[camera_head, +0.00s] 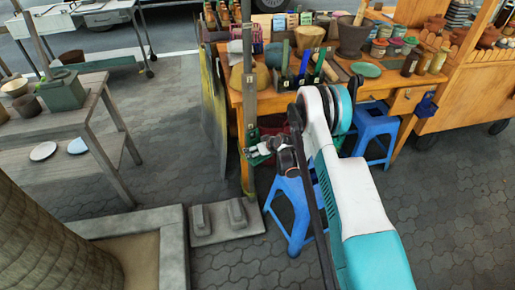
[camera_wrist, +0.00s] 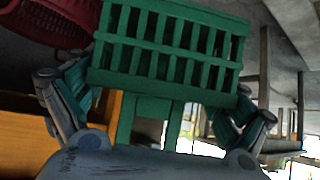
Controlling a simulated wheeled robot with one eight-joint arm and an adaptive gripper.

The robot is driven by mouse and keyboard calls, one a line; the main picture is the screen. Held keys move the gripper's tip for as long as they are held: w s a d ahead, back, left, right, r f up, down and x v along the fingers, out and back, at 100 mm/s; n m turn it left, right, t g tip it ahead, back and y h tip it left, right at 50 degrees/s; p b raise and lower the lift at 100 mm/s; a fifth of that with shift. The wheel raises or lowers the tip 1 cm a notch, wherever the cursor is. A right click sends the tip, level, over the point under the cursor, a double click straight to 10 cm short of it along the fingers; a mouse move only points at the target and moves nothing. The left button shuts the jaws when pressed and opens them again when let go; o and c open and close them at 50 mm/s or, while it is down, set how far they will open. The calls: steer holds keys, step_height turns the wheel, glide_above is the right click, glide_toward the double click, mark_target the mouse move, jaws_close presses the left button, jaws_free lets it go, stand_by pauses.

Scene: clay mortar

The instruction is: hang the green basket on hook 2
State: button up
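A green slatted basket (camera_wrist: 167,48) fills the top middle of the wrist view, slightly tilted, with a green upright piece below it. My gripper (camera_wrist: 155,105) has its two fingers spread wide at the left and right lower ends of the basket. I see no clear closing on it; the fingertips partly merge with green parts. In the head view my gripper (camera_head: 258,150) is at the grey post (camera_head: 249,85) in front of the wooden table, with green parts around it. Hook 2 cannot be made out.
A red basket (camera_wrist: 55,22) is at the wrist view's top left. A blue stool (camera_head: 297,205) stands below my arm. The wooden table (camera_head: 262,106) is crowded with pots. A grey block base (camera_head: 227,222) lies on the paving. Open paving is at the left middle.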

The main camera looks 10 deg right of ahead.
stand_by(0.4)
steer(key=v, duration=1.2)
steer(key=s+a+r+m+h, duration=0.1)
steer(key=s+r, duration=0.3)
steer(key=r, duration=0.5)
steer(key=s+a+r+g, duration=0.1)
steer(key=s+r, duration=0.4)
steer(key=r, duration=0.5)
steer(key=s+a+r+m+h, duration=0.1)
steer(key=s+r, duration=0.3)
steer(key=r, duration=0.5)
steer(key=s+r+m+h, duration=0.1)
steer(key=s+r, duration=0.2)
steer(key=s, duration=1.1)
steer(key=s+r+m, duration=0.1)
steer(key=s+r, duration=0.2)
steer(key=s, duration=1)
steer(key=shift+s+a+r+m+h, duration=0.35)
steer(key=shift+s+a+m+h, duration=0.05)
